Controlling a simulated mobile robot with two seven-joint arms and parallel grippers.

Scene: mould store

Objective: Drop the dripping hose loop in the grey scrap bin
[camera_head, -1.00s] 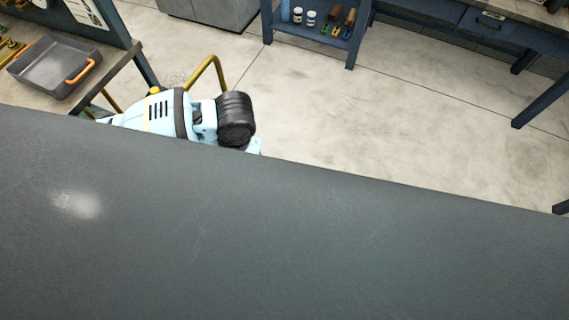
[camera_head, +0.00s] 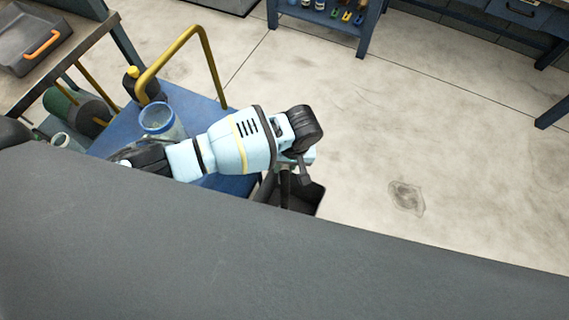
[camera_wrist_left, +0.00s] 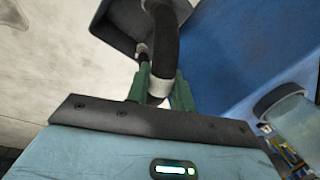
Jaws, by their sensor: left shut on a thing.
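My left gripper (camera_wrist_left: 158,88) has its green fingers shut on the metal-ended part of the black hose loop (camera_wrist_left: 164,45). In the head view, part of the hose (camera_head: 284,186) shows as a dark strand below my light blue left arm, at the bin. The dark grey scrap bin (camera_head: 313,198) is partly hidden in the head view. It also shows beyond the fingers in the left wrist view (camera_wrist_left: 112,22), where the hose overlaps it. I cannot tell whether any of the hose is inside the bin. My right gripper is out of view.
A blue cart (camera_head: 205,102) with a yellow handle (camera_head: 178,46) stands beside the bin. A blue-rimmed jar (camera_head: 158,120) stands on it. A grey tray (camera_head: 25,42) is on the upper-left bench. Open floor to the right has a wet-looking patch (camera_head: 407,197).

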